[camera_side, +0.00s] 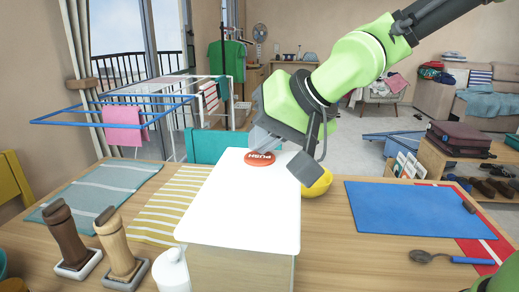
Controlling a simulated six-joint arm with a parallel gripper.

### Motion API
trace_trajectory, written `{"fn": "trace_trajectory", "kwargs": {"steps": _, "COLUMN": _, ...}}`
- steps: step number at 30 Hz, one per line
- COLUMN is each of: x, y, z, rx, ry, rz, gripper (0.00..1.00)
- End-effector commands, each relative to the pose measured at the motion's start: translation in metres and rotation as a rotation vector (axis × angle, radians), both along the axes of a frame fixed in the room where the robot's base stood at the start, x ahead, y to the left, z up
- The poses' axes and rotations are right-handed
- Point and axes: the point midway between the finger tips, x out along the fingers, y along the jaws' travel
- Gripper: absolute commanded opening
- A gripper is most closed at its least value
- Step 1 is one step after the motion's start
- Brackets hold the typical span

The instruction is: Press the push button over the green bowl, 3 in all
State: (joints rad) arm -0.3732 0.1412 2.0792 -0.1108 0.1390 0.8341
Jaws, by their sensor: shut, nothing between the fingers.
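A red round push button (262,158) marked PUSH sits on the far part of the white top of a box (240,205). My gripper (264,143) is shut and empty, its tips close to the button's far edge; I cannot tell whether they touch it. A yellow bowl (318,184) stands right of the box, partly hidden by the box and a dark part of my gripper. No clearly green bowl shows; a teal rim (3,264) is cut off at the left edge.
Two wooden-handled tools (122,250) in white holders and a white jar (171,270) stand front left. Striped cloths (100,192) lie at left. A drying rack (160,112) stands behind.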

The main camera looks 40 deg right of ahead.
Motion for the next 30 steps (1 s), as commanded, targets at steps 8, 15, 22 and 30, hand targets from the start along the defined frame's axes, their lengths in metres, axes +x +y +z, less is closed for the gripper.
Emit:
{"fn": "trace_trajectory", "kwargs": {"steps": 8, "x": 0.0, "y": 0.0, "z": 0.0, "rx": 0.0, "ry": 0.003, "rz": -0.001, "gripper": 0.0}}
{"fn": "trace_trajectory", "kwargs": {"steps": 15, "x": 0.0, "y": 0.0, "z": 0.014, "rx": 0.0, "ry": 0.001, "rz": -0.001, "gripper": 0.0}}
{"fn": "trace_trajectory", "kwargs": {"steps": 22, "x": 0.0, "y": 0.0, "z": 0.023, "rx": 0.0, "ry": 0.002, "rz": -0.001, "gripper": 0.0}}
{"fn": "trace_trajectory", "kwargs": {"steps": 30, "x": 0.0, "y": 0.0, "z": 0.023, "rx": 0.0, "ry": 0.001, "rz": 0.0, "gripper": 0.0}}
